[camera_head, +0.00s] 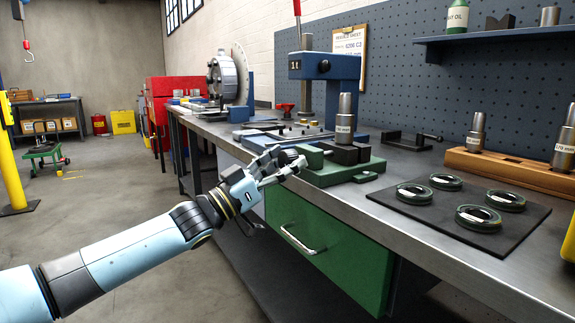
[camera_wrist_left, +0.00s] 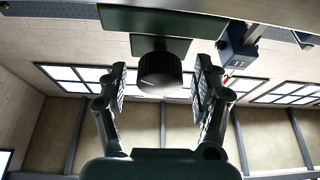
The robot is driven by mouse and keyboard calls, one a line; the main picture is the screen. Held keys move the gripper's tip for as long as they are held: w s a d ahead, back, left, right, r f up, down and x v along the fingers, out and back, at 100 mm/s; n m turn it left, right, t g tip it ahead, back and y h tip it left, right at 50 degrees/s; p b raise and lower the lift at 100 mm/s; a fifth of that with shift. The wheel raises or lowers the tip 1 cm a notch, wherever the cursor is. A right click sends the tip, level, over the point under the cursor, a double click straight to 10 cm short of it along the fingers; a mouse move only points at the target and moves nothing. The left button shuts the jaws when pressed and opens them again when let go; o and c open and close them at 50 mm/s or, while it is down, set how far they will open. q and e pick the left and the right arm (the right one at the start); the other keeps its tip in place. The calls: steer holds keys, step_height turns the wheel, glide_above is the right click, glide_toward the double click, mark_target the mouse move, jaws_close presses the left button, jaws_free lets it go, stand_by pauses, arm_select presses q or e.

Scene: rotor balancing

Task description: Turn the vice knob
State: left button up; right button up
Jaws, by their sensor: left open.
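The green vice (camera_head: 340,172) sits at the front edge of the metal workbench, with dark jaws and a metal cylinder standing at them. Its dark knob (camera_head: 289,157) faces the aisle and is partly hidden by my left gripper (camera_head: 286,166). In the left wrist view, the round black ribbed knob (camera_wrist_left: 160,72) lies between the two finger pads of the left gripper (camera_wrist_left: 161,85). The fingers are open, with a visible gap on both sides of the knob. Part of the green vice (camera_wrist_left: 165,20) shows behind it. My right gripper is in neither view.
A black mat (camera_head: 490,230) with several dark green rings lies to the right. A wooden rack (camera_head: 510,168) holds metal cylinders. A blue press (camera_head: 328,66) stands behind the vice. A green drawer cabinet (camera_head: 330,250) is below the benchtop.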

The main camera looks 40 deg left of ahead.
arm_select(q)
steer(key=shift+w+d+r, duration=0.1)
steer(key=shift+w+r, duration=0.05)
steer(key=shift+w, duration=0.2)
steer(key=shift+c, duration=0.7)
steer(key=c, duration=1.1)
steer(key=shift+o, duration=0.2)
steer(key=shift+m+g+h+b, duration=0.45)
steer(key=shift+m+h, duration=0.45)
steer(key=shift+m, duration=1)
steer(key=m+g+h, duration=0.1)
steer(key=m, duration=0.2)
steer(key=m+g+h+b, duration=0.1)
steer(key=m, duration=0.2)
steer(key=shift+h, duration=0.4)
steer(key=shift+m+g, duration=0.55)
steer(key=shift+m, duration=0.65)
steer(key=shift+m+g+h, duration=0.3)
steer(key=shift+m, duration=1.2)
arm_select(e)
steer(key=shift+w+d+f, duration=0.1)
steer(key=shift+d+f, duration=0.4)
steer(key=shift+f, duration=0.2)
